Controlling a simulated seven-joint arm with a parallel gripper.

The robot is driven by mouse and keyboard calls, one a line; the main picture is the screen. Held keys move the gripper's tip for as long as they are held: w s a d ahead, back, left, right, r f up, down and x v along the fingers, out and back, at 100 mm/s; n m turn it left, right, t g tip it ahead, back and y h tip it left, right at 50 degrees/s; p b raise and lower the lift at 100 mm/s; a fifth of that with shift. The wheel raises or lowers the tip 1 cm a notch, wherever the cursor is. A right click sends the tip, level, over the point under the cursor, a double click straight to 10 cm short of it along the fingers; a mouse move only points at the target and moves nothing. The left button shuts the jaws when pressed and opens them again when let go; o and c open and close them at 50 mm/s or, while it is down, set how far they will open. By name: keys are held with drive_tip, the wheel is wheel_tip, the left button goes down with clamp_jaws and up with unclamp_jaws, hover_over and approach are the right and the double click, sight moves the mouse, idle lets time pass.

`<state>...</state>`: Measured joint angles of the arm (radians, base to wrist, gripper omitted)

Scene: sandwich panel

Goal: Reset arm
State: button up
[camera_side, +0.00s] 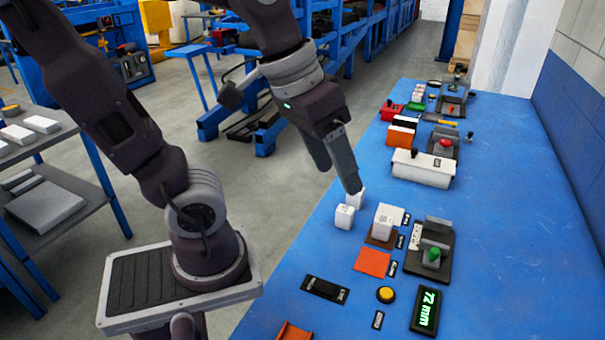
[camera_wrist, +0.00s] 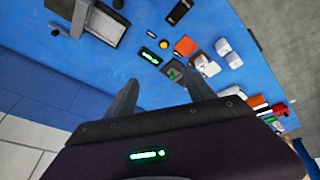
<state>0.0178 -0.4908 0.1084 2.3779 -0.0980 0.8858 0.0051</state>
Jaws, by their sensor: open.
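My gripper (camera_side: 341,180) is at the end of my raised arm, over the left edge of the blue table (camera_side: 510,230). Its two fingers are apart with nothing between them. A white block (camera_side: 345,217) stands on the table just below the fingers. A second white block (camera_side: 358,198) is close behind it, near the right fingertip; I cannot tell whether they touch. A third white block (camera_side: 383,220) sits on a brown pad to the right. In the wrist view my gripper (camera_wrist: 160,78) has its fingers spread, with table items beyond them.
An orange pad (camera_side: 373,262), yellow button (camera_side: 386,294), "72 mm" display (camera_side: 426,309) and green-button device (camera_side: 431,250) lie nearer the front. A white box (camera_side: 422,168) and red-button device (camera_side: 443,143) stand farther back. The table's right side is clear.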

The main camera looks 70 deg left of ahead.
drive_tip(key=shift+m+t+y, duration=0.6)
drive_tip(key=shift+m+t, duration=0.1)
drive_tip(key=s, duration=0.5)
drive_tip(key=shift+f, duration=0.4)
